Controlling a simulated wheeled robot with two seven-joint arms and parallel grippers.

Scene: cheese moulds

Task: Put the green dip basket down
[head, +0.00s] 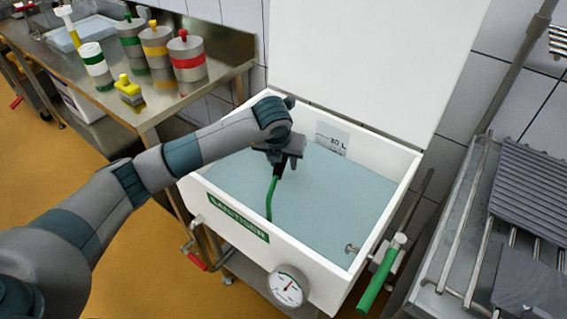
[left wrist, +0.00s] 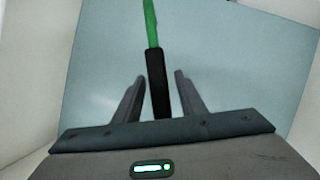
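The green dip basket's upright rod (head: 270,197) rises from the blue-grey liquid in the white sanitiser tank (head: 300,262); its basket part is hidden below the surface. The rod has a black grip on top, seen in the left wrist view (left wrist: 158,85) between my left gripper's fingers. My left gripper (head: 284,160) is over the tank. In the left wrist view its two fingers (left wrist: 159,90) stand either side of the black grip with a narrow gap on each side, so it looks open around it. My right gripper is not in view.
The tank's white lid (head: 350,60) stands raised behind. A dial (head: 288,286) and a green-handled lever (head: 381,275) stick out at the tank's front and right. A steel bench (head: 165,100) with banded moulds is left; a rack with grey ridged mats (head: 530,190) is right.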

